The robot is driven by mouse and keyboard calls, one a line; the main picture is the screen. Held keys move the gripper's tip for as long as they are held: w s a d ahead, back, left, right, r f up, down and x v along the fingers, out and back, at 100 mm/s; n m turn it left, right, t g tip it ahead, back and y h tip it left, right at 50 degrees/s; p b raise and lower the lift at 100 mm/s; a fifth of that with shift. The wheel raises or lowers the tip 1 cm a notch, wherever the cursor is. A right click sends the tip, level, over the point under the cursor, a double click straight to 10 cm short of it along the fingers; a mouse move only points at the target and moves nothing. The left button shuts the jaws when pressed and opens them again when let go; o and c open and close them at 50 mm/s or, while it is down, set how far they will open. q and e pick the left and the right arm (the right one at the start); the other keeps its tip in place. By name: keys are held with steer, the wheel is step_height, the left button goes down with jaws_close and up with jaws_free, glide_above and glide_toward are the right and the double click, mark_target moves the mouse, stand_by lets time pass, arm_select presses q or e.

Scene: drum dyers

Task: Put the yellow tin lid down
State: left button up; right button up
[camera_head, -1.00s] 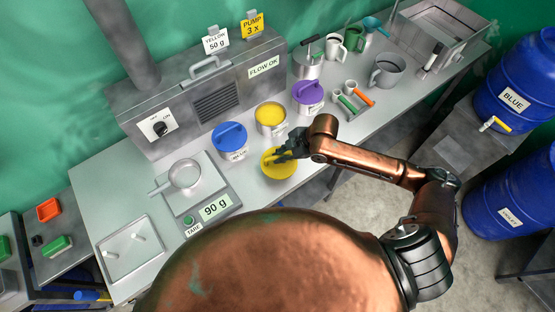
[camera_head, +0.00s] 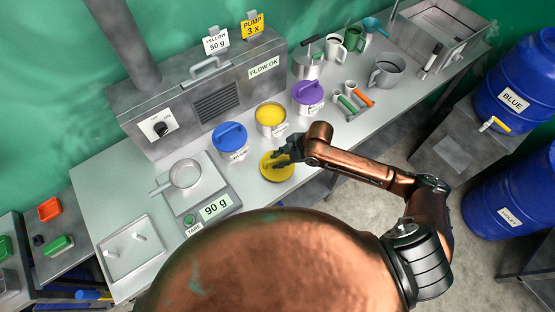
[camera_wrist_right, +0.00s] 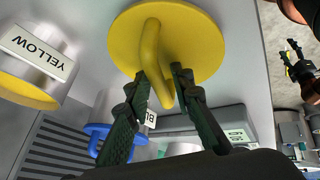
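The yellow tin lid (camera_head: 283,174) lies on the grey bench in front of the open yellow tin (camera_head: 270,118), apart from it. In the right wrist view the lid (camera_wrist_right: 205,45) shows as a round yellow disc with an arched handle (camera_wrist_right: 150,45). My right gripper (camera_head: 281,162) is at the handle. Its two dark fingers (camera_wrist_right: 163,76) stand on either side of the handle, with a small gap visible beside the right-hand finger, so it looks open. My left gripper is not in view.
The blue-lidded tin (camera_head: 230,139) and purple-lidded tin (camera_head: 308,94) stand close by. The bench's front edge is near the lid. Mugs and scoops stand at the right.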

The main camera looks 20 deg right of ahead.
steer(key=shift+o, duration=0.4)
steer(key=v, duration=1.2)
